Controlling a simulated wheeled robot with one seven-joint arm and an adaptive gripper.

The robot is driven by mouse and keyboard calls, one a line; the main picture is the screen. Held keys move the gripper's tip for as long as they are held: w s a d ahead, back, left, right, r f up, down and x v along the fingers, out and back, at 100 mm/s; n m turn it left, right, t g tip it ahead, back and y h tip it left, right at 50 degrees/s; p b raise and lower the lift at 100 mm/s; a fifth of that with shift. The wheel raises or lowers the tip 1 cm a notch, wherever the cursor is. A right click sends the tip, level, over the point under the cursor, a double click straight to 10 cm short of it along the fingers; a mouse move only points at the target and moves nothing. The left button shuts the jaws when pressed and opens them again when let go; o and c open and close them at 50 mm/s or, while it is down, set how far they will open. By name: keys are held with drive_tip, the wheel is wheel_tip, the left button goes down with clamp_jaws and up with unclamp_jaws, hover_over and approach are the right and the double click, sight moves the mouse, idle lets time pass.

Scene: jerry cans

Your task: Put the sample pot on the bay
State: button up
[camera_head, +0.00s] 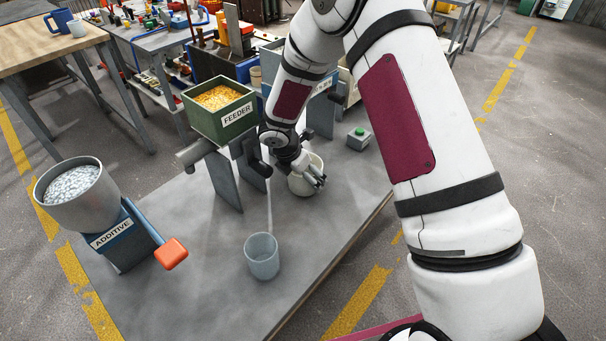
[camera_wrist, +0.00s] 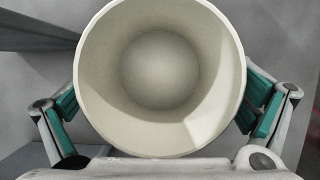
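A cream, round pot (camera_head: 305,184), which I take for the sample pot, is on or just above the grey bench, right of the feeder. In the wrist view the pot (camera_wrist: 160,70) fills the middle, mouth towards the camera, and looks empty. My gripper (camera_head: 314,176) is at this pot, and its fingers with teal pads lie on both sides of the wall. I see no clear gap, but cannot tell whether they press on it. No bay label is readable; a partly hidden labelled unit (camera_head: 322,86) stands behind my arm.
A grey cup (camera_head: 262,257) stands near the bench's front. The green feeder (camera_head: 218,113) on its stand is left of my gripper. The additive hopper (camera_head: 84,196) with an orange-ended lever (camera_head: 171,253) is at left. A green-button box (camera_head: 358,138) is right of the pot.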

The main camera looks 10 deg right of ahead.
drive_tip(key=shift+r, duration=0.1)
drive_tip(key=p+v, duration=0.1)
drive_tip(key=v, duration=1.1)
drive_tip(key=shift+r, duration=0.15)
